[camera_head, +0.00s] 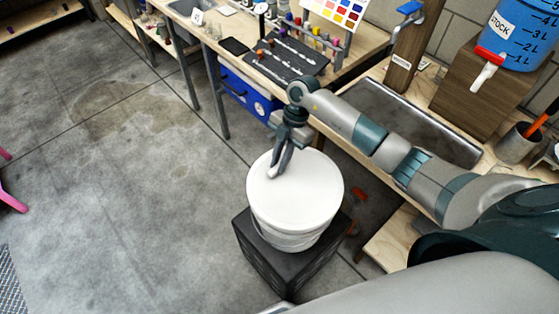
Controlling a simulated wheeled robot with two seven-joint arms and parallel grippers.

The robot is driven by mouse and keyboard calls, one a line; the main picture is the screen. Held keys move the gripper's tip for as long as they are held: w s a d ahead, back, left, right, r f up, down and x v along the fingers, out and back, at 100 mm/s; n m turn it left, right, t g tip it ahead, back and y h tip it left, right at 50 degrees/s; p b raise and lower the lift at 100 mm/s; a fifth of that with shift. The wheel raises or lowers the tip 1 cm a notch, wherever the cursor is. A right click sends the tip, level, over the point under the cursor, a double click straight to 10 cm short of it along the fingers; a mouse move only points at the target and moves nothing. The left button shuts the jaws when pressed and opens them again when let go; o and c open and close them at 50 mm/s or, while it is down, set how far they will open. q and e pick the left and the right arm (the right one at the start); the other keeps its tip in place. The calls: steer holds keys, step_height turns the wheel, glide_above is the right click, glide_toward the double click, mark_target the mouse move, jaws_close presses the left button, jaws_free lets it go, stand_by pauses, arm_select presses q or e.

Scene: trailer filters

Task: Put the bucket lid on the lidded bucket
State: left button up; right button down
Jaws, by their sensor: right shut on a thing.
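The white bucket (290,238) stands upright on a black crate-like block. The round white bucket lid (310,195) covers the top of the bucket in this view. I cannot tell whether its rim is fully seated or slightly above the bucket. My right gripper (277,168) reaches down to the far left part of the lid and is shut on it. The exact grip point is partly hidden by the fingers. My left gripper is not in view.
The black block (275,262) stands on the grey concrete floor, which is open to the left. A workbench with a metal tray (410,120) lies to the right, below my right arm. A blue box (245,95) sits under the back bench.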

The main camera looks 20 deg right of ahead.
steer(key=shift+f, duration=0.7)
stand_by(1.1)
stand_by(0.9)
steer(key=c, duration=1.1)
jaws_free()
steer(key=shift+f, duration=0.1)
steer(key=shift+r+p, duration=3.3)
steer(key=shift+r, duration=0.25)
steer(key=shift+a, duration=0.1)
